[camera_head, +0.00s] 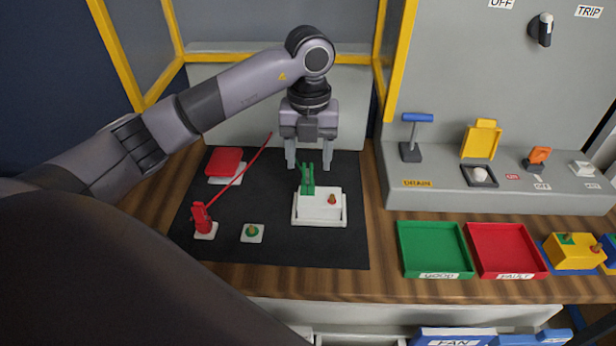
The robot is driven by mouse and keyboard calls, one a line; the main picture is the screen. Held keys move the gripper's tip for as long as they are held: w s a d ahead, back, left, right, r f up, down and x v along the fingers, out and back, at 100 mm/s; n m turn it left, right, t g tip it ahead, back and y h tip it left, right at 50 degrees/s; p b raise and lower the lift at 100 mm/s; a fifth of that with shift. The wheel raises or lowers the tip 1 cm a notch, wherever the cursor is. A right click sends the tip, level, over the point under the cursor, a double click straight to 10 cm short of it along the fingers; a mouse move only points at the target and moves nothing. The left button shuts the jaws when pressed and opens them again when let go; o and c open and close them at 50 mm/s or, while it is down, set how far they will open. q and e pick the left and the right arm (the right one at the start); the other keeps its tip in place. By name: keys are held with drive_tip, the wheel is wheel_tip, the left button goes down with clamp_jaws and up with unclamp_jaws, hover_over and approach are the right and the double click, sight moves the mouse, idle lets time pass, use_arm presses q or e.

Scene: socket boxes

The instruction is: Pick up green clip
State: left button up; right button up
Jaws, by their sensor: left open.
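The green clip (307,180) stands upright at the left rear part of the white socket box (320,208) on the black mat. A small red post with a brass tip (332,199) is on the box to the right of the clip. My left gripper (310,163) points down just above and behind the clip, with its two fingers apart and nothing between them that I can make out. Whether the fingers are on either side of the clip cannot be told from this angle. My right gripper is not in view.
A red clip (203,220) with a red lead stands at the mat's left, near a green terminal (252,231) and a red block (225,161). Green (402,262) and red (476,262) trays and a yellow box (573,256) lie right. A grey panel ledge (500,202) stands behind them.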

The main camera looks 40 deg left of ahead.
sight(308, 165)
use_arm(q)
drive_tip(key=f, duration=0.5)
drive_tip(key=shift+w+a+f+p, duration=0.15)
drive_tip(key=shift+a+p, duration=0.15)
drive_tip(key=shift+p, duration=0.05)
clamp_jaws()
wheel_tip(308, 165, up, 9)
drive_tip(key=shift+w+r+b, duration=0.1)
drive_tip(key=shift+r+b, duration=0.1)
drive_tip(key=shift+b, duration=0.1)
wheel_tip(308, 165, up, 11)
drive_tip(key=p, duration=0.2)
drive_tip(key=shift+f+p, duration=0.15)
drive_tip(key=shift+p, duration=0.15)
